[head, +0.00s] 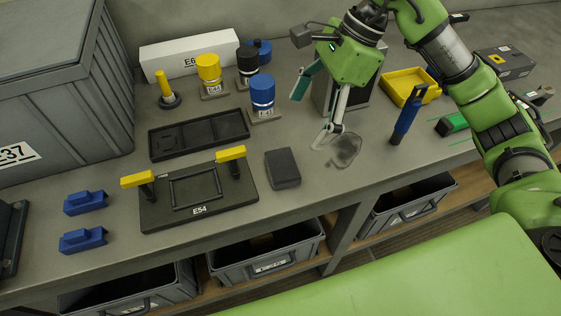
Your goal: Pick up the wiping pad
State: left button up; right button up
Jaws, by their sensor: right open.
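A dark grey block with rounded edges (283,168), which looks like the wiping pad, lies flat on the bench right of the black E54 plate. Nothing covers it. My right gripper (313,121) hangs above the bench, up and to the right of the block and apart from it. Its fingers are spread, with nothing seen between them. A dark smudge (346,150) marks the bench just right of the lower fingertip. My left gripper is not in view.
The black E54 plate (215,208) has yellow-handled clamps. Blue and yellow canisters (262,92) stand behind a black tray (200,134). A blue-handled upright tool (408,115), green block (452,124) and yellow bin (409,86) stand right. The bench's front edge lies close below the block.

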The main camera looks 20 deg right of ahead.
jog(key=p, duration=0.2)
send_over(284, 163)
jog(key=d, duration=0.2)
notch_tip(284, 163, down, 8)
jog(key=shift+a+r, duration=0.15)
jog(key=x, duration=0.1)
jog(key=p+x, duration=0.1)
jog(key=x, duration=0.1)
jog(key=p+x, duration=0.1)
jog(key=shift+s+f, duration=0.1)
jog(key=shift+f, duration=0.55)
jog(key=c, duration=1.1)
